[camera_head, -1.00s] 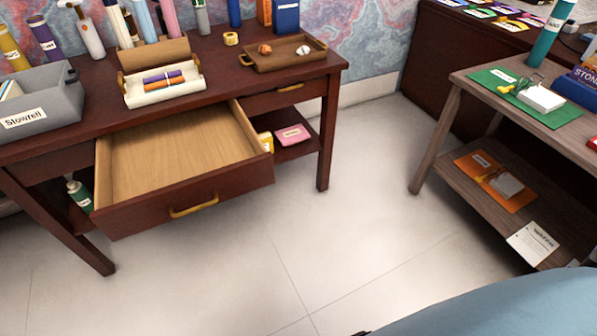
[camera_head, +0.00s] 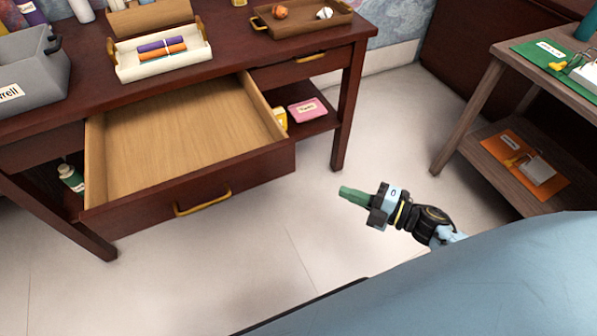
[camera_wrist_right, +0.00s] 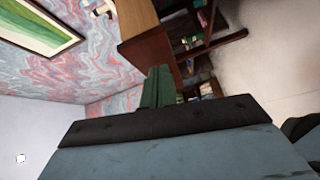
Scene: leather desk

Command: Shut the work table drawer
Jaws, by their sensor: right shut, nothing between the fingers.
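The work table (camera_head: 345,115) is dark red-brown wood. Its wide drawer (camera_head: 250,160) is pulled out toward me, empty, with a pale wooden inside and a brass handle (camera_head: 203,202) on its front. My right gripper (camera_head: 343,191) has green fingers, shut and empty. It is in the air in front of the table, to the right of the drawer front and apart from it. In the right wrist view the green fingers (camera_wrist_right: 157,86) point toward the open drawer (camera_wrist_right: 150,50). My left gripper is not in view.
On the table top are a grey bin (camera_head: 35,75), a white tray (camera_head: 135,68) with rolls and a brown tray (camera_head: 310,22). A second table (camera_head: 480,105) stands at the right. The floor before the drawer is clear.

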